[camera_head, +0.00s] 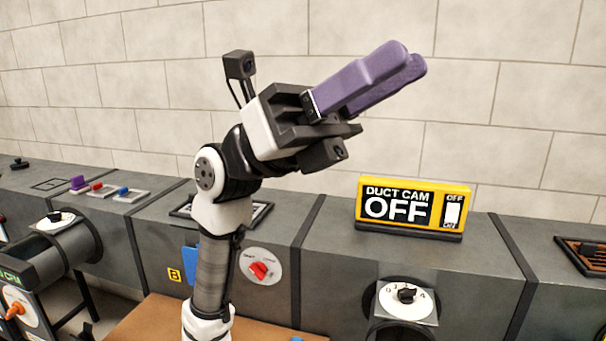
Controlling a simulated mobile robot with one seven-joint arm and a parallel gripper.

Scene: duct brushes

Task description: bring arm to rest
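My arm rises from the bottom of the head view, in front of the duct, and bends at a dark joint. My gripper (407,62) is raised in front of the tiled wall and points up to the right. Its two long purple fingers lie close together and overlap from this side. The gap between them is hidden, so I cannot tell whether they are open or shut. No held object shows. The gripper is well above the duct and touches nothing that I can see.
A grey duct (465,272) runs along the wall (480,90). On it stands a yellow sign (413,206) reading "DUCT CAM OFF". A red-knob dial (259,270) is on its front. Small purple, red and blue pieces (97,187) lie at the left. The air around my gripper is clear.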

